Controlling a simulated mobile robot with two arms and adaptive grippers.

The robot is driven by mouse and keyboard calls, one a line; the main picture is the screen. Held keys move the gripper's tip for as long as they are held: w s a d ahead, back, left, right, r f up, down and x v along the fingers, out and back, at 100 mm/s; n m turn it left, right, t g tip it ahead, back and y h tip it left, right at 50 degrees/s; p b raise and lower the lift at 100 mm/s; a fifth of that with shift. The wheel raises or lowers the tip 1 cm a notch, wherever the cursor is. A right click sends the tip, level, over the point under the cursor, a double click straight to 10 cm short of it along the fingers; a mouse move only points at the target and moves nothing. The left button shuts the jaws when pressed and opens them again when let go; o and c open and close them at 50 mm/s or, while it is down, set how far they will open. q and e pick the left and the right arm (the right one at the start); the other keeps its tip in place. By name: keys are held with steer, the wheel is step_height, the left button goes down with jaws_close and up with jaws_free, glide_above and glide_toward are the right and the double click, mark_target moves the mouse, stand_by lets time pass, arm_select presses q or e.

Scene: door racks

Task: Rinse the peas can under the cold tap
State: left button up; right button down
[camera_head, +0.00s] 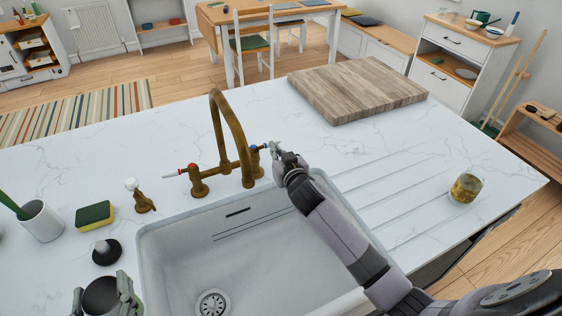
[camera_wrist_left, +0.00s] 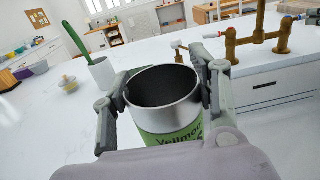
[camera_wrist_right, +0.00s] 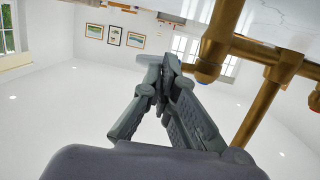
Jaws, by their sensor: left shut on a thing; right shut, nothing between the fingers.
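The peas can (camera_head: 101,297), open-topped with a green label, is at the lower left of the head view, left of the sink. My left gripper (camera_head: 103,292) is shut around its sides; the left wrist view shows the can (camera_wrist_left: 168,112) upright between the fingers. The brass tap (camera_head: 232,130) has a red-marked handle (camera_head: 176,172) on the left and a blue-marked cold handle (camera_head: 256,148) on the right. My right gripper (camera_head: 274,148) is shut and empty beside the blue-marked handle; I cannot tell whether they touch. No water shows at the spout.
The white sink (camera_head: 165,262) is empty, with its drain at the bottom. A yellow-green sponge (camera_head: 94,215), a soap pump (camera_head: 139,196), a black plug (camera_head: 106,252) and a white cup (camera_head: 40,222) stand left. A wooden board (camera_head: 357,88) and a glass (camera_head: 466,187) are right.

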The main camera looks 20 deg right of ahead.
steer(key=s+r, duration=0.2)
steer(key=s, duration=0.9)
steer(key=shift+a, duration=0.3)
steer(key=shift+r, duration=0.1)
